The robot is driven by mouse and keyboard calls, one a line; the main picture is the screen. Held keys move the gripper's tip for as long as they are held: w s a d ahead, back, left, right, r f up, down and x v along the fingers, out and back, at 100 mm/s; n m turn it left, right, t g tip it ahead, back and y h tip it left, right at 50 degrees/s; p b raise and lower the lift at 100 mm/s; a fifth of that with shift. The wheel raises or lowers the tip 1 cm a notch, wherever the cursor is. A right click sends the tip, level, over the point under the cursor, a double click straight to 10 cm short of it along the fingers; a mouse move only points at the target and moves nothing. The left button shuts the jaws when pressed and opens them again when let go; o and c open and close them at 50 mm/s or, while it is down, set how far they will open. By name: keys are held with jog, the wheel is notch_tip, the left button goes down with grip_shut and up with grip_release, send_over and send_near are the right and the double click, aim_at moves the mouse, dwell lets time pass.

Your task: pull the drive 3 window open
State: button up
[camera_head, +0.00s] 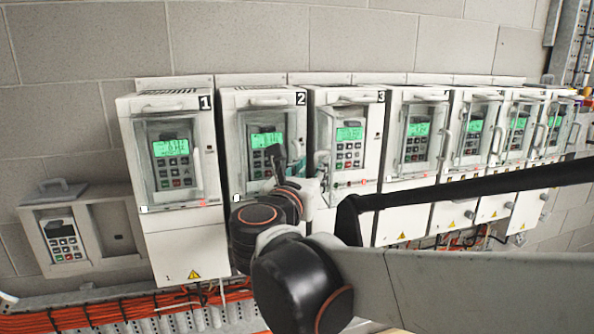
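Drive 3 (370,183) is a pale cabinet, third from the left, marked 3. Its green display and keypad (350,146) show clearly, with no handle seen across its right side, unlike its neighbours. A thin pale and teal edge (321,160) at its left side looks like the window swung out to the left, but it is small and partly hidden. My gripper (285,161) is in front of the right part of drive 2, beside that edge. My wrist hides much of it, so I cannot tell whether its fingers hold or touch anything.
Drive 1 (170,225) and drive 2 (240,186) stand to the left, and several similar drives run to the right, with protruding handles. A small panel (62,235) with a raised lid is at far left. Orange cables (120,308) run below. My arm crosses the lower right.

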jog(key=v, duration=1.1)
notch_tip(320, 180, down, 20)
jog(key=n+y+b, duration=1.3)
jog(key=n+b, duration=0.4)
jog(key=n, duration=1.4)
jog(key=s+d+f+n+g+h+b, duration=0.2)
jog(key=s+d+f+n+g+b, duration=0.1)
jog(key=f, duration=0.6)
jog(key=s+d+f+n+g+h+b, duration=0.2)
jog(key=s+d+f, duration=0.4)
jog(key=f, duration=0.4)
jog(key=s+d+f+n+g+h+b, duration=0.2)
jog(key=s+d+f+n+g+b, duration=0.2)
jog(key=d+f, duration=0.3)
notch_tip(320, 180, down, 2)
jog(key=shift+s+f+n+g, duration=0.15)
jog(key=shift+s+n+g, duration=0.15)
